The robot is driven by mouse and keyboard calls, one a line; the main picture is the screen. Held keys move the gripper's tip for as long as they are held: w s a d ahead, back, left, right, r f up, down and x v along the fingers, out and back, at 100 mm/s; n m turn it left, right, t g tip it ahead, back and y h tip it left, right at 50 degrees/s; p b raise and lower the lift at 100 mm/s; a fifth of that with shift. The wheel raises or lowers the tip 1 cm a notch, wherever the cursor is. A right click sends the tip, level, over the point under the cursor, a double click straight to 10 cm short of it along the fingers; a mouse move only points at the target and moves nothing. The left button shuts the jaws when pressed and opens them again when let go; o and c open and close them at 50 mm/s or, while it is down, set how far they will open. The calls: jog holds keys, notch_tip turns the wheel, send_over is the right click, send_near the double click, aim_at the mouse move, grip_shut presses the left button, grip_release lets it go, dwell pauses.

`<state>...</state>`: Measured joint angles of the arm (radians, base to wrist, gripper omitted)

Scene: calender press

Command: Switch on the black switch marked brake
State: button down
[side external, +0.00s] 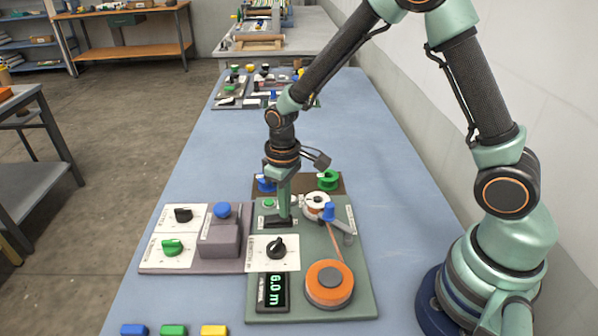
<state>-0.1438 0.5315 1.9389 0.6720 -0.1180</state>
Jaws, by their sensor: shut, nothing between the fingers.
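My gripper (284,212) is shut and empty, pointing straight down over the green panel (340,296). Its tip is at a low black switch (272,222) and hides part of it; I cannot tell whether they touch. Another black switch, a rotary knob (276,246), sits on a white plate just in front. A third black knob (183,214) is on the left panel (205,264). The labels are too small to read, so I cannot tell which switch is marked brake.
An orange reel (329,284), white roller (317,203), blue knob (329,211) and display (272,291) reading 6.0 m are on the green panel. A raised box with a blue button (222,210) and a green knob (172,246) are left. Coloured blocks (173,330) lie in front.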

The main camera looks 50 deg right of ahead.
jog(key=shift+f, duration=0.35)
jog(key=shift+r, duration=3.55)
jog(key=s+d+r+m+t, duration=0.1)
jog(key=s+d+r+t, duration=0.1)
jog(key=s+r, duration=0.3)
jog(key=s+d+r+m+t, duration=0.2)
jog(key=s+r, duration=0.4)
jog(key=r, duration=0.3)
jog(key=shift+d+r+t, duration=0.35)
jog(key=shift+d+t, duration=0.45)
jog(key=shift+d, duration=0.05)
